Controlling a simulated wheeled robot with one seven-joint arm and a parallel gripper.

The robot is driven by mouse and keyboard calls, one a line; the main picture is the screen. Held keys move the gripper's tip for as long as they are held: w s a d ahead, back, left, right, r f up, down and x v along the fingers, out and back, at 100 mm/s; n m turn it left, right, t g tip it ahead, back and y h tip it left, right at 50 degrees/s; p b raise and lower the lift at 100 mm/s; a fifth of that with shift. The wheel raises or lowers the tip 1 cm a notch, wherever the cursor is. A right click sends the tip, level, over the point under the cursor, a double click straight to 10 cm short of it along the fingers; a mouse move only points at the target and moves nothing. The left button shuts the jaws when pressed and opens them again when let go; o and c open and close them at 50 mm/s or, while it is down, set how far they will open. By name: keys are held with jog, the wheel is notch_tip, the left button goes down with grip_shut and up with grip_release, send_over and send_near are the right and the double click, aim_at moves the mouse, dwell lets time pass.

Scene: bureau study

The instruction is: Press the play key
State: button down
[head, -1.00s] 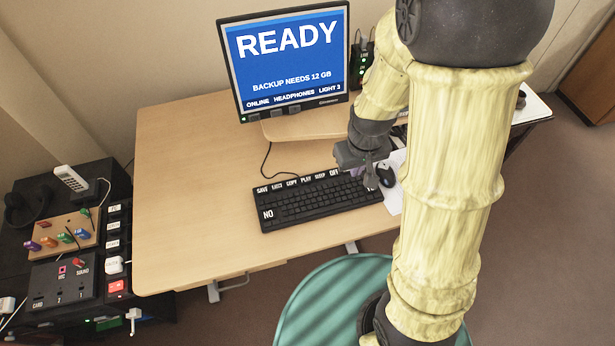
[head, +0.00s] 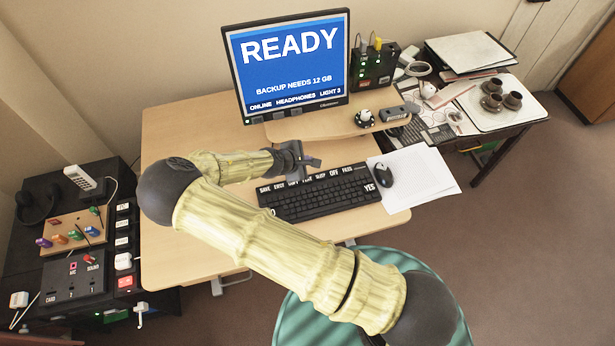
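The black keyboard (head: 335,199) lies on the desk below the monitor. My gripper (head: 312,168) is at the back edge of the keyboard, by the copy and play keys. I cannot tell whether it touches a key or whether its fingers are open. The monitor (head: 290,70) reads READY and BACKUP NEEDS 12 GB.
A mouse (head: 383,175) rests on white paper (head: 425,175) right of the keyboard. A raised shelf (head: 340,126) stands behind it. A black box with several switches (head: 68,275) is at the left. The desk's left part (head: 180,130) is clear. A green chair (head: 300,318) is in front.

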jog(key=shift+w+a+n, duration=0.25)
jog(key=shift+a+n, duration=0.15)
jog(key=b, duration=0.6)
send_over(305, 182)
notch_tip(305, 182, down, 7)
jog(key=shift+w+r, duration=0.1)
jog(key=shift+w, duration=0.05)
jog(key=shift+a+f+b, duration=0.1)
jog(key=shift+f+b, duration=0.3)
jog(key=shift+f, duration=0.65)
dwell(0.8)
jog(key=shift+f, duration=0.4)
